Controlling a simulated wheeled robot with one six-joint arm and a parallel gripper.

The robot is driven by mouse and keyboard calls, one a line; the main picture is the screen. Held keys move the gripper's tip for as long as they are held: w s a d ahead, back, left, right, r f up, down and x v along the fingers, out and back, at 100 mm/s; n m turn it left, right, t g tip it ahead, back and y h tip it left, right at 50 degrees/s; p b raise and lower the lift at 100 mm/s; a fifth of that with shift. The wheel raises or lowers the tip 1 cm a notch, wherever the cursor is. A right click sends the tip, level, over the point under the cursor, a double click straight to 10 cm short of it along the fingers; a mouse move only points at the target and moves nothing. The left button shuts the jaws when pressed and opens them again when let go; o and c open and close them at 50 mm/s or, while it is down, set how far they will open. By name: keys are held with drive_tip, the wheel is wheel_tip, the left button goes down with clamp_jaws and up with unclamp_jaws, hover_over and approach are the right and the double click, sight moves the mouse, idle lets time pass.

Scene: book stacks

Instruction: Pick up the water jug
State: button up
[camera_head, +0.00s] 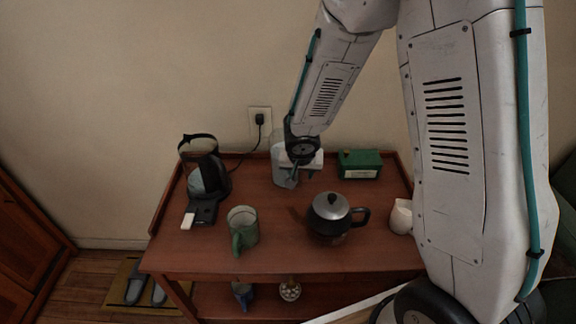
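A clear, pale container that looks like the water jug (277,158) stands near the back of the wooden table (200,254), in front of the wall. My gripper (291,178) reaches down over it and hides much of its upper and right side. The fingers overlap the jug in this view. I cannot tell whether they touch it or whether they are open or shut.
A coffee maker (206,180) stands at the left, with its cord running to a wall outlet (260,119). A green mug (243,230), a dark-and-silver kettle (331,214) and a white cup (401,217) stand nearer the front. A green box (360,164) is right of the jug.

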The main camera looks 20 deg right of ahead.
drive_tip(key=shift+w+f, duration=0.1)
drive_tip(key=shift+f, duration=0.3)
clamp_jaws()
drive_tip(key=shift+w, duration=0.1)
idle(1.1)
